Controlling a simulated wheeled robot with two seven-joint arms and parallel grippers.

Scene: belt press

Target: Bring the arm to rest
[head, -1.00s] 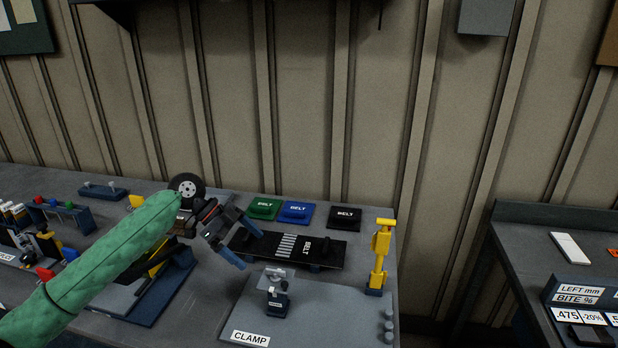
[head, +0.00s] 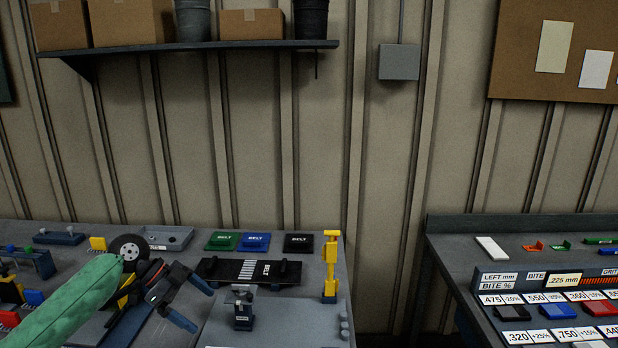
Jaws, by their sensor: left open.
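My left arm, in a green sleeve, comes in from the lower left of the head view. Its left gripper (head: 190,308) is open, with two dark blue fingers apart and nothing between them. It hangs over the left bench, left of the small clamp device (head: 243,308) and in front of the left end of the black belt strip (head: 250,271). My right gripper is not in view.
Green (head: 222,241), blue (head: 256,241) and black (head: 299,243) belt pads lie at the bench's back. A yellow post tool (head: 331,266) stands at the right edge. A wheel (head: 129,249) is behind my arm. A gap separates the right bench (head: 455,257).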

